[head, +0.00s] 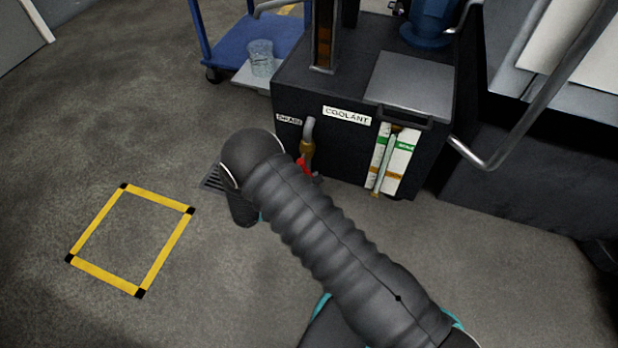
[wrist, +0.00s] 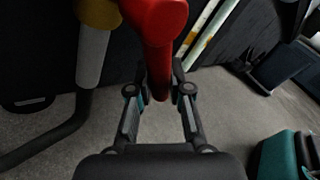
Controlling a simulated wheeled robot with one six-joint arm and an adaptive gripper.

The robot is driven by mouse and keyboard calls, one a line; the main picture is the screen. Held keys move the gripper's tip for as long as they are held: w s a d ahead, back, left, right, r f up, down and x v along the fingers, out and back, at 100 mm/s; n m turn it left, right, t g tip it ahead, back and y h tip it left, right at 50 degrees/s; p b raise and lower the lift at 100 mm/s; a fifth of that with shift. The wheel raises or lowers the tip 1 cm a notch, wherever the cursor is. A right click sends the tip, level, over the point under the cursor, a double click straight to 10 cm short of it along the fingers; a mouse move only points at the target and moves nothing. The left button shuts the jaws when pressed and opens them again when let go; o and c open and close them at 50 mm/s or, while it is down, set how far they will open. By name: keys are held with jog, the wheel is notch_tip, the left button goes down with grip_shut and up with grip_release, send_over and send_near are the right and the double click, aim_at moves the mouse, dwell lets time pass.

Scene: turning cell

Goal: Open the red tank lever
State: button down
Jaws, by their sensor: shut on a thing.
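The red tank lever (head: 302,165) shows in the head view at the brass valve (head: 306,148) on the front of the black coolant tank (head: 345,82). My arm hides part of it. In the wrist view the red lever (wrist: 158,50) comes down from the top middle, and its lower end is between the fingers of my gripper (wrist: 159,92). The gripper is shut on the lever. The brass valve body (wrist: 98,12) and its pale outlet pipe (wrist: 92,58) are just left of the lever. My gripper is hidden behind my arm in the head view.
A level gauge (head: 391,160) is on the tank front, right of the valve. A blue cart (head: 250,40) with a clear container (head: 261,58) stands behind. Floor inside the yellow square (head: 130,238) is clear.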

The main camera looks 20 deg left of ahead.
jog(key=shift+w+a, duration=0.1)
jog(key=shift+a, duration=0.2)
jog(key=shift+f+m+y, duration=0.1)
jog(key=shift+m+y, duration=0.2)
jog(key=shift+a+f+m+g+y+b, duration=0.25)
jog(key=shift+a+m+g+y, duration=0.1)
jog(key=shift+a+m+y, duration=0.25)
jog(key=shift+a+f+m+g+y+b, duration=0.15)
jog(key=shift+a+m+g+y+b, duration=0.2)
jog(key=shift+a+m+y, duration=0.3)
jog(key=shift+a+f+m+g+y+b, duration=0.2)
jog(key=shift+a+m+g+y, duration=0.2)
jog(key=shift+m+y, duration=0.25)
jog(key=shift+a, duration=0.1)
jog(key=c, duration=1.1)
grip_release()
